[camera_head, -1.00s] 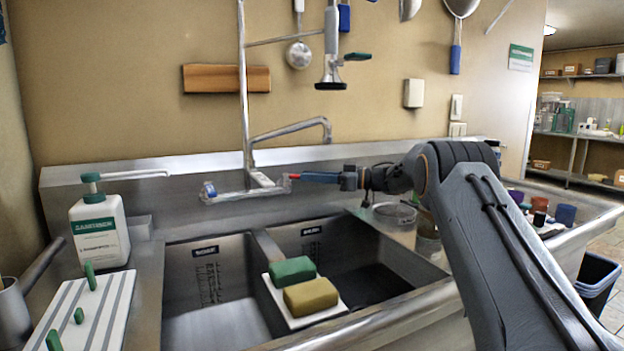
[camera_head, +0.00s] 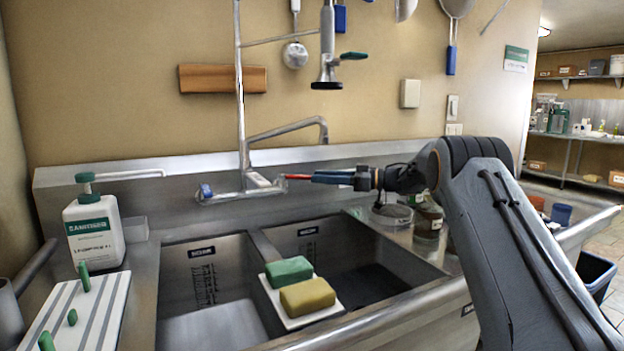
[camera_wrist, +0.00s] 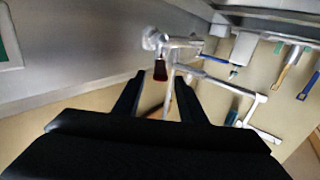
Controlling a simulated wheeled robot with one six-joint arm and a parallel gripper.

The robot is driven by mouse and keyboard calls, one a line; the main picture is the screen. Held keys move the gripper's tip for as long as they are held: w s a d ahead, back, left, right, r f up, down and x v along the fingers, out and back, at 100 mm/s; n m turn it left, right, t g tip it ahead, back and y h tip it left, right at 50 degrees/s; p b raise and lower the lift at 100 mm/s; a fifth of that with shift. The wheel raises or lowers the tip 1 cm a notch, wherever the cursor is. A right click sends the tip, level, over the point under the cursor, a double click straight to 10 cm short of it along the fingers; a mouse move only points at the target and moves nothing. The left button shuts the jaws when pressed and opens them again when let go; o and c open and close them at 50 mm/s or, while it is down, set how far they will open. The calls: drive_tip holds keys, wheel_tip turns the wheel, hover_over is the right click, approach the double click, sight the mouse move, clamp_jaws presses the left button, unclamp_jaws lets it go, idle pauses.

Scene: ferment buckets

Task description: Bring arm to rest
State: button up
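My gripper (camera_head: 318,178) is at the end of my arm, which reaches left over the back of the double sink in the head view. In the wrist view, the two dark fingers of my gripper (camera_wrist: 158,92) stand apart with nothing gripped between them. A dark red tap handle (camera_wrist: 160,70) shows ahead, between the fingertips in the picture. In the head view the red handle (camera_head: 296,177) shows at the gripper's tip; I cannot tell whether they touch. The faucet (camera_head: 247,130) stands just left of it.
A sanitizer bottle (camera_head: 94,232) stands at the left. A jar (camera_head: 428,222) stands close below my arm. A spray head (camera_head: 327,70) hangs above the gripper.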

drive_tip(key=shift+v, duration=1.4)
